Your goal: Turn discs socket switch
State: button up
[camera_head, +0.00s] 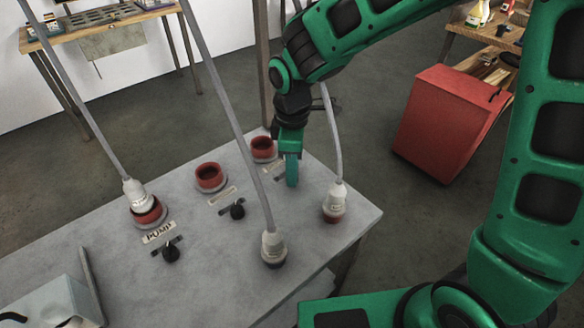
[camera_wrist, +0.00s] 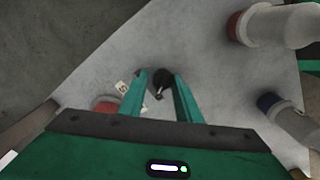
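My gripper (camera_head: 291,182) points down over the far right part of the grey table, next to the rear red socket (camera_head: 263,147). In the wrist view, my gripper's (camera_wrist: 161,76) two teal fingers are apart, one on each side of a black switch knob (camera_wrist: 162,82). I cannot tell whether they touch it. A small label (camera_wrist: 123,88) lies beside the left finger, too small to read surely. In the head view, the fingers hide this knob. Two other black knobs, the middle one (camera_head: 237,211) and the front one (camera_head: 171,253), stand by their labels. The front label (camera_head: 159,233) reads PUMP.
A white plug (camera_head: 135,194) sits at the front red socket. The middle red socket (camera_head: 210,177) is empty. Two corded plugs, one with a blue base (camera_head: 272,248) and one with a red base (camera_head: 335,203), stand on the table's right side. A metal box (camera_head: 50,305) stands front left.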

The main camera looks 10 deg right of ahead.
jog(key=shift+o, duration=1.1)
jog(key=shift+w+d, duration=0.1)
jog(key=shift+w, duration=0.05)
notch_tip(320, 180, up, 11)
jog(key=shift+f, duration=0.15)
